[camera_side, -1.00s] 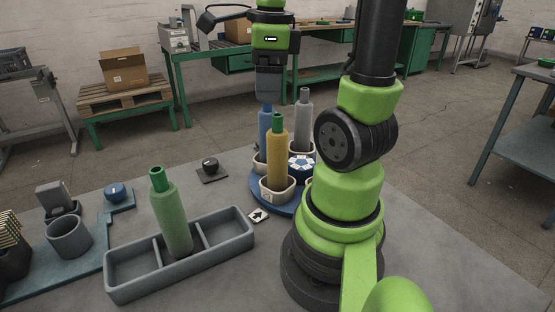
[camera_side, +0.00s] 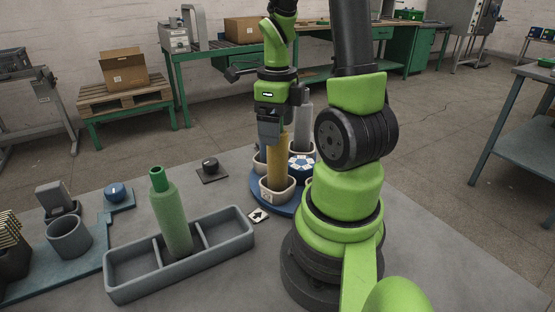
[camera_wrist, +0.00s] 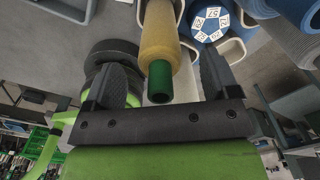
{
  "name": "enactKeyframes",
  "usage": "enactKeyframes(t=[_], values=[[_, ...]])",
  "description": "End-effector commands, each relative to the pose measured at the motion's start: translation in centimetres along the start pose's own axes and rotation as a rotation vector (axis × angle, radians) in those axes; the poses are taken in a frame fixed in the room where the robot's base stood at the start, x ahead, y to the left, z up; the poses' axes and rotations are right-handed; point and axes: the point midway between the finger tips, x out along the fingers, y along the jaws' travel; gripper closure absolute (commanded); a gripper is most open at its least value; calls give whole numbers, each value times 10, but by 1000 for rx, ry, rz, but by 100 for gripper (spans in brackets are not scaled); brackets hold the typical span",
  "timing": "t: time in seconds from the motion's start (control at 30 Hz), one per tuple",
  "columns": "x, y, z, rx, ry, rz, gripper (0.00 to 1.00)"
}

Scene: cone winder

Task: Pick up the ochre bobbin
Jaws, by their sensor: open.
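The ochre bobbin (camera_side: 277,160) stands upright in a white cup (camera_side: 277,194) on the front of the blue round carousel (camera_side: 256,202). My gripper (camera_side: 271,138) is over its upper end, which hides the green tip in the side view. In the wrist view, the ochre bobbin (camera_wrist: 159,45) and its green tip (camera_wrist: 160,80) lie between the two dark fingers of my gripper (camera_wrist: 165,85). The fingers are apart, with a gap on each side of the bobbin.
A grey bobbin (camera_side: 305,125) stands behind on the carousel, close to my gripper. A blue bobbin (camera_wrist: 295,12) shows in the wrist view. A green bobbin (camera_side: 171,218) stands in the middle compartment of the grey tray (camera_side: 238,243). A black knob (camera_side: 210,165) sits left of the carousel.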

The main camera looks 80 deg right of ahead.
Motion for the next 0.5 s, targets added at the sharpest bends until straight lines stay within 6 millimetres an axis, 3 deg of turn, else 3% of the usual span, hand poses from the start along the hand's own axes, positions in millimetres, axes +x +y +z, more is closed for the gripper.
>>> enactKeyframes(t=[0.13, 0.4, 0.5], values=[[13, 0, 0, 1, 1, 2, 19], [15, 0, 0, 1, -2, 0, 19], [15, 0, 0, 1, -2, 0, 42]])
